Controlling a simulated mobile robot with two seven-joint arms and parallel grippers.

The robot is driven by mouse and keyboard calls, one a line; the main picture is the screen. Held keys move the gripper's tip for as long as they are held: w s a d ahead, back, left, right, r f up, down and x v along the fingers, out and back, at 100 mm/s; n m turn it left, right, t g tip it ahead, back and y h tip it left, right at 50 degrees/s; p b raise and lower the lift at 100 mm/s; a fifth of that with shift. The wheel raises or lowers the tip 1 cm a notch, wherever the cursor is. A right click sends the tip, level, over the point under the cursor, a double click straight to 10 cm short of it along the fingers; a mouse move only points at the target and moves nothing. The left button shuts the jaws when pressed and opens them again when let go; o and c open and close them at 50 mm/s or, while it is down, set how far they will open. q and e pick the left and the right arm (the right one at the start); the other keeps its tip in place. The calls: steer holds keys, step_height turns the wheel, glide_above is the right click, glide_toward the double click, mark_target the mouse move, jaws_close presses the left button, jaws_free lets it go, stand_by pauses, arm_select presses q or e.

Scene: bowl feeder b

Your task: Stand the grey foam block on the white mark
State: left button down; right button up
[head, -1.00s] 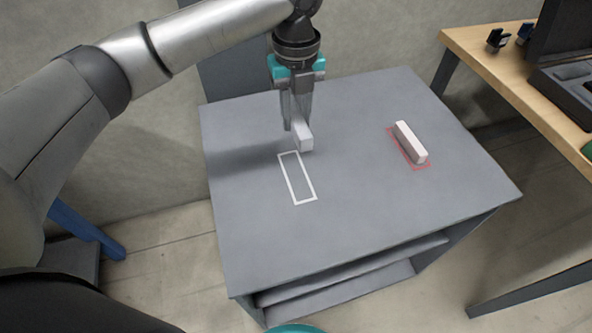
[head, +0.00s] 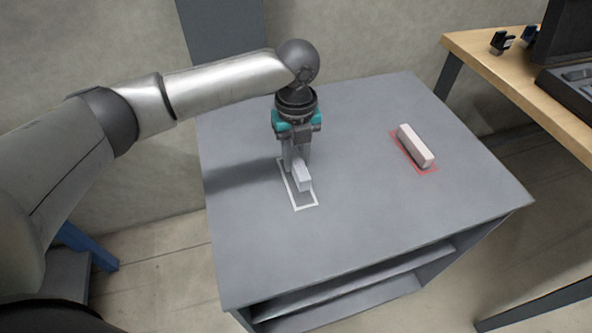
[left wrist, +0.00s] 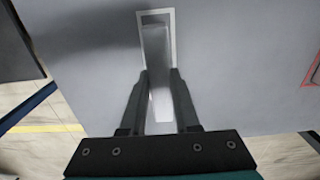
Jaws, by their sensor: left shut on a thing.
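The grey foam block (head: 303,178) is in my left gripper (head: 297,168), over the white mark (head: 306,207), a white rectangular outline on the grey table. In the left wrist view the block (left wrist: 158,75) lies lengthwise between the fingers of my left gripper (left wrist: 160,78), and its far end is inside the white outline (left wrist: 173,35). The gripper is shut on it. I cannot tell whether the block touches the table. My right gripper is not in view.
A pale pinkish block (head: 416,146) sits on a red outline (head: 431,172) on the right of the grey table (head: 370,230). A wooden table (head: 500,75) with dark cases stands at the right. The front of the grey table top is clear.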

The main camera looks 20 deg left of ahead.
mark_target(296, 170)
arm_select(q)
step_height(296, 170, down, 3)
steer(key=shift+r+b, duration=0.1)
steer(key=shift+b, duration=0.45)
steer(key=shift+f, duration=0.5)
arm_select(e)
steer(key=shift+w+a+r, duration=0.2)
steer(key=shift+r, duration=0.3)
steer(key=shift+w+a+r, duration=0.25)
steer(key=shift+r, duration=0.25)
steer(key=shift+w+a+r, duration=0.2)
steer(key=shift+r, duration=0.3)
arm_select(q)
steer(key=shift+f, duration=0.1)
steer(key=c, duration=0.6)
jaws_free()
steer(key=shift+c, duration=0.2)
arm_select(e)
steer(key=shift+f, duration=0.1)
